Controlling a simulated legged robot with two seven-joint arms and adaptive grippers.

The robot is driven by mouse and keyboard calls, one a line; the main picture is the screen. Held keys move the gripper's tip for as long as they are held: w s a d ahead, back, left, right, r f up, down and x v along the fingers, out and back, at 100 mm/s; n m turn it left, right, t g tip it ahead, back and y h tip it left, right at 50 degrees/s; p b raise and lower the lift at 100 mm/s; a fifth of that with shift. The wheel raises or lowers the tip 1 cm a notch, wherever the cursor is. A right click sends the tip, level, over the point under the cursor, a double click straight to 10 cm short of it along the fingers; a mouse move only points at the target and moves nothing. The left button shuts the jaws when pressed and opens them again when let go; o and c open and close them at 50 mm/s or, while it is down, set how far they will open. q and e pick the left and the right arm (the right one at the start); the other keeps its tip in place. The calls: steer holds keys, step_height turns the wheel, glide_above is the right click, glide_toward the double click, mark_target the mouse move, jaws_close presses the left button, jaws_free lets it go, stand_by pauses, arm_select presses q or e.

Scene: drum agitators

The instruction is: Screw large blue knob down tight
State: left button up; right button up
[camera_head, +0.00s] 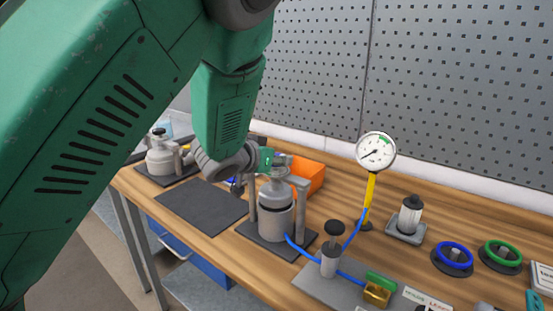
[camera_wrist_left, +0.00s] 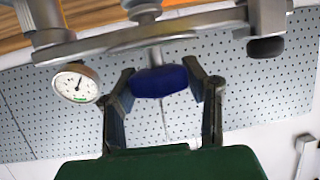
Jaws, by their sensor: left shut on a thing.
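The large blue knob (camera_wrist_left: 160,82) shows in the left wrist view, on a threaded stem below a grey metal crossbar (camera_wrist_left: 150,36). The fingers of my left gripper (camera_wrist_left: 159,76) are on both sides of the knob and shut on it. In the head view my left gripper (camera_head: 279,160) is at the top of the grey agitator vessel (camera_head: 276,212), between its upright posts. The knob is hidden there behind the gripper and the clamp. My right gripper is not in view.
A pressure gauge (camera_head: 376,151) stands on a yellow stem right of the vessel, and blue tubing runs at its base. An orange bin (camera_head: 313,176) is close behind. Another vessel (camera_head: 161,158) is at the left. A dark mat (camera_head: 200,206) lies bare between the two vessels.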

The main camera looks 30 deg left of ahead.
arm_select(q)
steer(key=shift+r, duration=0.2)
steer(key=shift+a, duration=0.15)
stand_by(0.6)
steer(key=o, duration=1.2)
steer(key=shift+s+r, duration=0.1)
steer(key=shift+s, duration=0.15)
